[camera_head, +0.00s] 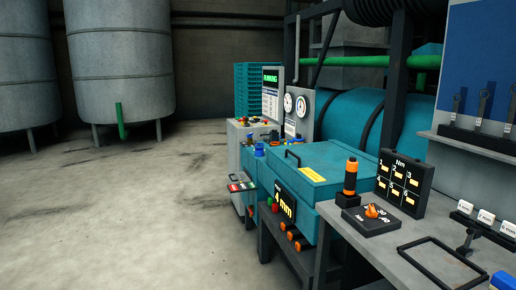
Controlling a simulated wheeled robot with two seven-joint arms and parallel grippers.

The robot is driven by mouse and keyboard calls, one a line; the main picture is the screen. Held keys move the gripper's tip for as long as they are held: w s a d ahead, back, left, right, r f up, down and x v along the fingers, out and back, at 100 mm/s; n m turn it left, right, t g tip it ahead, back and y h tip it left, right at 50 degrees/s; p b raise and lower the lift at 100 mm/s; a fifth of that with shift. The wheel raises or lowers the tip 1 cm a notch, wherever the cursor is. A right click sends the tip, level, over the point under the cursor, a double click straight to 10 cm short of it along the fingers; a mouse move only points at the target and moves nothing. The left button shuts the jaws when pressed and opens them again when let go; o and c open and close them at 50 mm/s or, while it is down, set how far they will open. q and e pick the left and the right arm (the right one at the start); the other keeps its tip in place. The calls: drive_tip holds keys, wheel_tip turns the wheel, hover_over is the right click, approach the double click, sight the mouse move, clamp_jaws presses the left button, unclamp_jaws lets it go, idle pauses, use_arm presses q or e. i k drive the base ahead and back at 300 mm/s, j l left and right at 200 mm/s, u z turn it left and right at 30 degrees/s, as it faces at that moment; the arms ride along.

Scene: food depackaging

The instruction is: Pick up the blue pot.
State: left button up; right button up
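A small blue item (259,149) stands on the left end of the teal machine, in the middle of the head view. It may be the blue pot, but it is too small to tell. Neither of my grippers is in view.
A grey workbench (408,273) at the right carries an orange and black tool (350,177), a dial box (371,219), an Nm panel (404,184) and a black frame (440,262). The teal machine (326,162) stands behind. Open floor (120,220) lies left.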

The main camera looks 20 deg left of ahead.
sight(259, 147)
drive_tip(key=i+j+u, duration=0.15)
drive_tip(key=i+j, duration=0.5)
drive_tip(key=i+j+u, duration=0.15)
drive_tip(key=i+j, duration=0.45)
drive_tip(key=i+j+u, duration=0.1)
drive_tip(key=i+j, duration=0.4)
drive_tip(key=i, duration=0.25)
